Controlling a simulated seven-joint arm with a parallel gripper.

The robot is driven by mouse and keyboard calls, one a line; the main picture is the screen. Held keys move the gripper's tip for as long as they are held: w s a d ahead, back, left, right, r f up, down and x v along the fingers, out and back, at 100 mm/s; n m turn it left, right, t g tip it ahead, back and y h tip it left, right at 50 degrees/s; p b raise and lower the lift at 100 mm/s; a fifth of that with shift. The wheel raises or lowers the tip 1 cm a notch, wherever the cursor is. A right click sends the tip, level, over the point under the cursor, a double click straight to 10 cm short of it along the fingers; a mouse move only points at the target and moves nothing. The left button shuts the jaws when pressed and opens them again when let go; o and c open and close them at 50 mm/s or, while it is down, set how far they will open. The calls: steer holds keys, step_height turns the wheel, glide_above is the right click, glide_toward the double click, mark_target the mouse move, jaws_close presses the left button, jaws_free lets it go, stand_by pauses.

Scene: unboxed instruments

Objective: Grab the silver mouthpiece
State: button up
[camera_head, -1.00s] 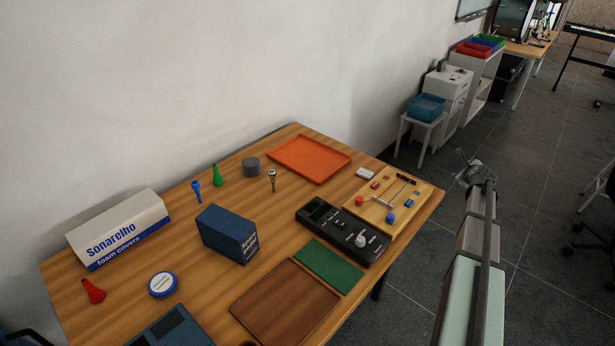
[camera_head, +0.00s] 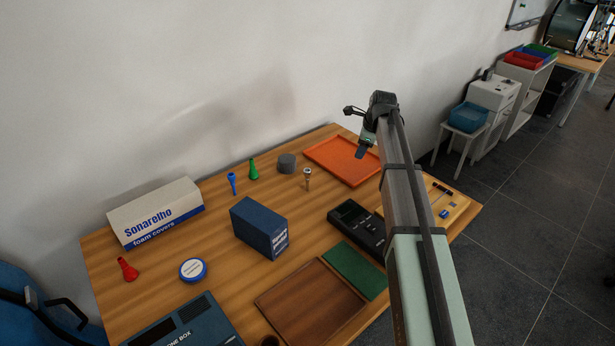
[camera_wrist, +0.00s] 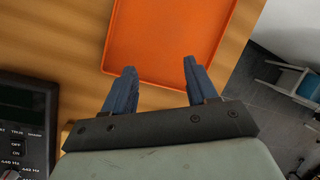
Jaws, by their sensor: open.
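The orange tray (camera_head: 341,143) lies right of the mouthpiece. A grey cylinder (camera_head: 287,164), green mouthpiece (camera_head: 253,170) and blue mouthpiece (camera_head: 232,184) stand to its left. A dark blue box (camera_head: 257,230) is in front, and a black device (camera_head: 353,224) is front right.

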mark_target(307, 170)
steer(key=s+a+r+n+g+h, duration=0.1)
steer(key=s+a+r+g, duration=0.2)
steer(key=a, duration=0.6)
steer(key=s+a+r+n+g+h, duration=0.1)
steer(key=s+a+r, duration=0.3)
steer(key=s+a, duration=0.3)
steer(key=f, duration=0.3)
steer(key=a+f, duration=0.1)
steer(key=f, duration=0.4)
steer(key=shift+w+a+f, duration=0.25)
steer(key=shift+w+f, duration=0.05)
steer(key=shift+w, duration=0.1)
steer(key=shift+s+a+f, duration=0.1)
steer(key=shift+s+f, duration=0.05)
steer(key=shift+f, duration=1.2)
steer(key=shift+s+f, duration=0.1)
steer(key=shift+f, duration=1.2)
jaws_close()
